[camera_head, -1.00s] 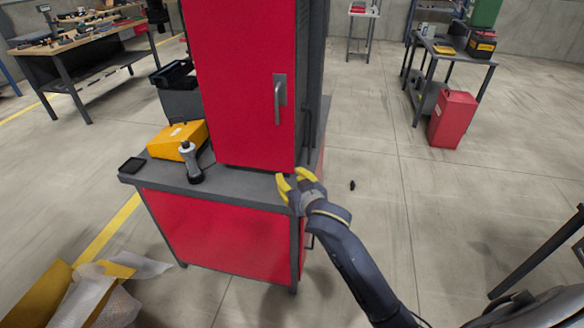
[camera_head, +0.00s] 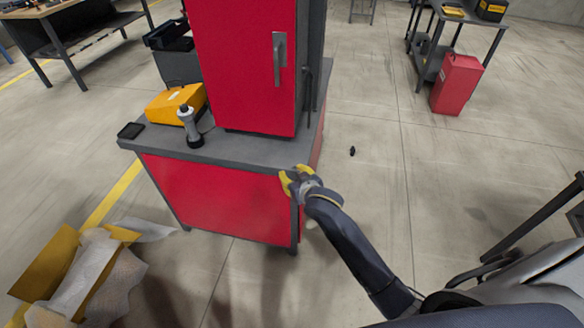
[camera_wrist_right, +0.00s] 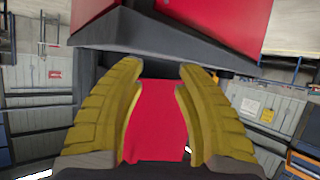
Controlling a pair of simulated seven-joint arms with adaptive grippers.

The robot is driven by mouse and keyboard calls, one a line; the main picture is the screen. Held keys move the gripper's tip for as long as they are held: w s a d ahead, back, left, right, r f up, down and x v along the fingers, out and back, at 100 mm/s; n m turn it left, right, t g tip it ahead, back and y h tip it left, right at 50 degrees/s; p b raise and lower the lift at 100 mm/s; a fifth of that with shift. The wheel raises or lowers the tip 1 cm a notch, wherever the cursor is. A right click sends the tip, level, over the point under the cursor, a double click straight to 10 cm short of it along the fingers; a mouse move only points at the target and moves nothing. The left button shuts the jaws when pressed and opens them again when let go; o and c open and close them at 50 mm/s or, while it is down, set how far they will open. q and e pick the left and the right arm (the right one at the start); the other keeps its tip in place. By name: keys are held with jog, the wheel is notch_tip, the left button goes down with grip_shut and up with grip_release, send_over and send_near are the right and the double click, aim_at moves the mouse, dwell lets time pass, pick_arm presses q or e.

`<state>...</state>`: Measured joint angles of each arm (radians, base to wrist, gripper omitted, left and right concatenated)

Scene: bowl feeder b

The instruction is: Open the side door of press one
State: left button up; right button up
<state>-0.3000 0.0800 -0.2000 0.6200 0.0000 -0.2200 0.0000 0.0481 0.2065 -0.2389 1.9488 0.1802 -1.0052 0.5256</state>
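The press is a tall red cabinet (camera_head: 243,62) on a red base (camera_head: 215,195) with a grey top. Its front face shows a grey upright handle (camera_head: 279,58) and looks shut. The side face at the right is dark and seen at a steep angle, with a dark upright bar (camera_head: 307,92) on it. My right gripper (camera_head: 292,177) is at the front right corner of the grey top, well below the handle. In the right wrist view its yellow fingers (camera_wrist_right: 158,68) are apart and hold nothing, with red panel visible between them. My left gripper is not in view.
A yellow box (camera_head: 176,103), a grey bottle-like tool (camera_head: 190,126) and a small black tray (camera_head: 131,130) lie on the top. An open carton (camera_head: 75,270) with wrapping lies at the lower left. A red bin (camera_head: 456,84) stands right; the floor between is mostly clear.

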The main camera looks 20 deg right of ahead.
jog(key=shift+f, duration=0.45)
jog(key=shift+r, duration=0.1)
notch_tip(320, 180, up, 17)
jog(key=t, duration=0.2)
jog(key=shift+w+a+t, duration=0.15)
jog(key=shift+t, duration=0.15)
dwell(0.4)
dwell(0.3)
